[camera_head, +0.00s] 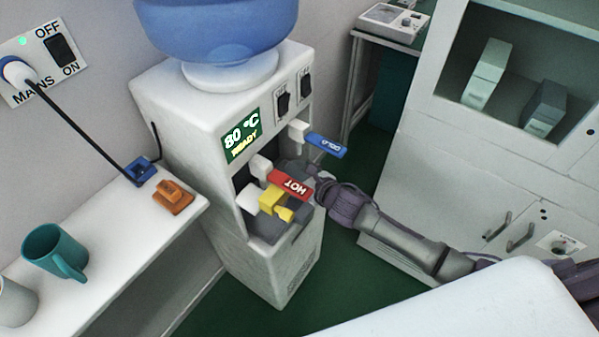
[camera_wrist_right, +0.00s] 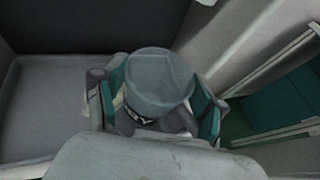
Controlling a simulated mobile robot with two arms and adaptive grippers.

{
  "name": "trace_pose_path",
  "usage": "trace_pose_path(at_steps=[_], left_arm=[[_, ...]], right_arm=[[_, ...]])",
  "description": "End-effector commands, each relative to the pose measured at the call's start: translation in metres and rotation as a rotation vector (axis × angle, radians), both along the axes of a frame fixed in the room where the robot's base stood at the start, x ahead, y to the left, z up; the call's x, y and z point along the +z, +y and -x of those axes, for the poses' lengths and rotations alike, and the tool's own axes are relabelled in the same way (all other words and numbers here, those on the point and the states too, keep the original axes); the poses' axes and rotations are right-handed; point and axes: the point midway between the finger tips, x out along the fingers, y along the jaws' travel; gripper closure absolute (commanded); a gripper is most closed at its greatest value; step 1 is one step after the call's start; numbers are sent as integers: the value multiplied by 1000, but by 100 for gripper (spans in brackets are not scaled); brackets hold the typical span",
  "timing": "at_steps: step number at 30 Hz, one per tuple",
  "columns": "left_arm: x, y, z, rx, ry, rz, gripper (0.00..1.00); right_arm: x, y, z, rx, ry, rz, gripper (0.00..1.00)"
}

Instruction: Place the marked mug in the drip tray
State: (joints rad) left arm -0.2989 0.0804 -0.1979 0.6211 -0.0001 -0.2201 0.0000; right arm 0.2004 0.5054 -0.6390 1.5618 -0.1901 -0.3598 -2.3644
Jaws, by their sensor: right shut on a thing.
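My right gripper (camera_head: 303,172) reaches into the front of the white water dispenser (camera_head: 190,125), partly hidden behind the red HOT lever (camera_head: 290,186). In the right wrist view its teal-padded fingers are shut on a grey mug (camera_wrist_right: 158,75) with a dark and white mark low on its side. The mug is mostly hidden in the head view. The grey drip tray (camera_head: 268,229) lies below the taps; a grey tray surface (camera_wrist_right: 45,105) shows left of the mug in the wrist view. I cannot tell whether the mug touches it. My left gripper is not in view.
A yellow tap part (camera_head: 275,203) and the blue COLD lever (camera_head: 326,146) stick out close to the gripper. A teal mug (camera_head: 55,250) and a pale mug (camera_head: 15,302) stand on the left shelf. An orange block (camera_head: 173,197) lies near the shelf's end.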

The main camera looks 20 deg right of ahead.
Motion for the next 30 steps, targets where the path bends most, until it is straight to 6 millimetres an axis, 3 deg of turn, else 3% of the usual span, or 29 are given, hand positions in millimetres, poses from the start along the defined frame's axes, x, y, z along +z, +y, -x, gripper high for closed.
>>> trace_pose_path(at_steps=[2, 3, 7, 19, 23, 30], left_arm=[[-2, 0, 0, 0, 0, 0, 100], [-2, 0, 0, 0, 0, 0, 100], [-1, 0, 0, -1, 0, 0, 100], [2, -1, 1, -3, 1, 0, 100], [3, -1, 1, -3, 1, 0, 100], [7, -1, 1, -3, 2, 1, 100]], right_arm=[[-3, 0, 0, 0, 0, 0, 65], [-3, 0, 0, 0, 1, -1, 28], [-3, 0, 0, 0, 1, -1, 7], [2, 0, 0, 0, 0, 0, 5], [6, -6, 16, 1, 2, 3, 5], [26, -19, 62, 2, 3, 3, 5]])
